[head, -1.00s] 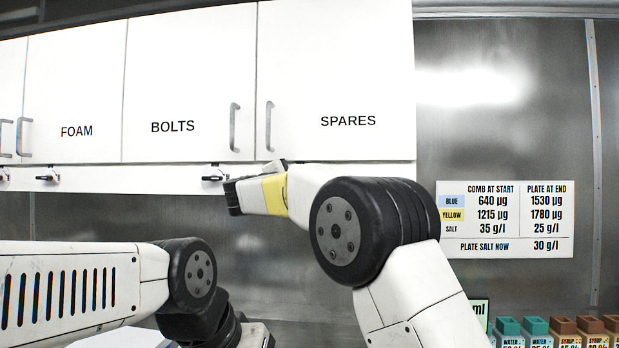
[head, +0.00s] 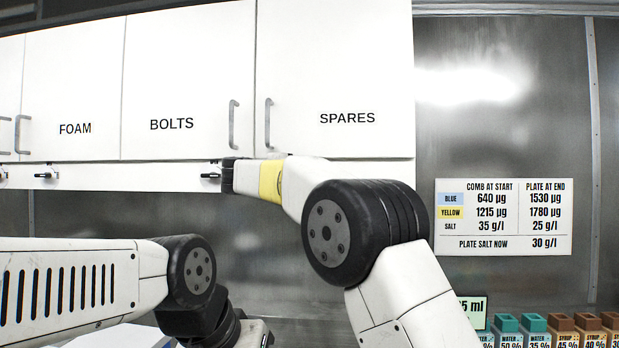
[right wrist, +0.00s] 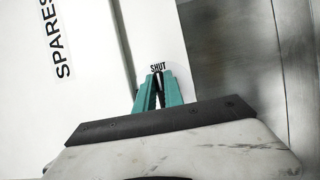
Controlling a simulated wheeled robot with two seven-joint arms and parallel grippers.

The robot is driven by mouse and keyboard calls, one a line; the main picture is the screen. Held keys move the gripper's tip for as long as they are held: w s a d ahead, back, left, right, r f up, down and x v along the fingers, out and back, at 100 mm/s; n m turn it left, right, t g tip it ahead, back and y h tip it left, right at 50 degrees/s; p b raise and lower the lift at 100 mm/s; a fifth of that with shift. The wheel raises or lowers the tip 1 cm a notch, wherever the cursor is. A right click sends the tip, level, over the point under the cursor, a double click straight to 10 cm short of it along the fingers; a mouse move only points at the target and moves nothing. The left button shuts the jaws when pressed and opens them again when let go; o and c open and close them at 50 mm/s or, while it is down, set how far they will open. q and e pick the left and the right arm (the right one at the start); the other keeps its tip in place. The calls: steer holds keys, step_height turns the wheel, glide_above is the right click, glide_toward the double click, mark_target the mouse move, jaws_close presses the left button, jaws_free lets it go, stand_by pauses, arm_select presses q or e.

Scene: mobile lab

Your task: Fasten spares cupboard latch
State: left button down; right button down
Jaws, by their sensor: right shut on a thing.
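The spares cupboard (head: 345,60) is a white door with a grey bar handle on its left; it looks closed. It also shows in the right wrist view (right wrist: 85,75), where its lettering runs up the picture. My right gripper (right wrist: 158,80) has teal fingers pinched together on a small dark part, the spares latch, right at the "SHUT" label (right wrist: 158,67) on the white strip beside the door. The fingers hide most of the latch. In the head view my right wrist covers that spot and its fingers are hidden. My left arm is low at left, its gripper out of view.
A bolts door (head: 190,80) and a foam door (head: 75,90) are to the left, with dark latches (head: 211,176) on the strip below. A notice (head: 503,217) hangs on the metal wall at right.

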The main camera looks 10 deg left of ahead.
steer(key=shift+f, duration=0.1)
steer(key=c, duration=1.4)
jaws_free()
steer(key=shift+c, duration=0.2)
steer(key=v, duration=0.8)
steer(key=shift+w, duration=0.1)
